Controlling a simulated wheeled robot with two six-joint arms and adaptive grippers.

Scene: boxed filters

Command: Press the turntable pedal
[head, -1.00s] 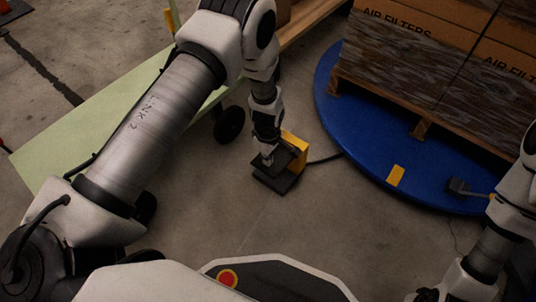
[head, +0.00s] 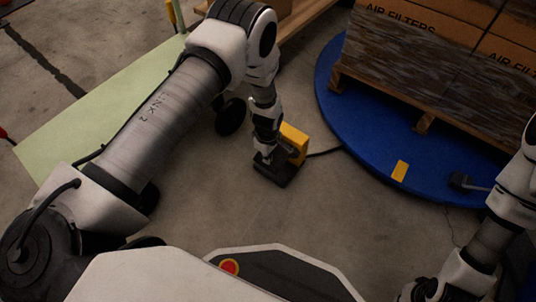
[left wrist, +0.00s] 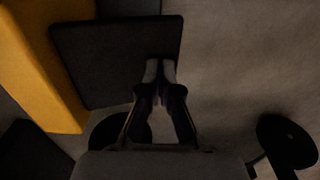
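The turntable pedal (head: 284,172) is a dark plate with a yellow housing (head: 296,140) on the floor left of the blue turntable (head: 372,165). My left gripper (head: 263,158) points down at the plate's near-left part. In the left wrist view the fingertips (left wrist: 160,72) are together with nothing between them, over the lower right part of the dark plate (left wrist: 115,60). Whether they touch the plate I cannot tell. My right gripper (head: 420,292) is at the bottom right edge, partly cut off, and its fingers are unclear.
A wooden pallet (head: 422,122) with boxes marked air filters (head: 400,25) stands on the turntable. A cable (head: 326,153) runs from the pedal to the turntable. The floor in front of the pedal is clear.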

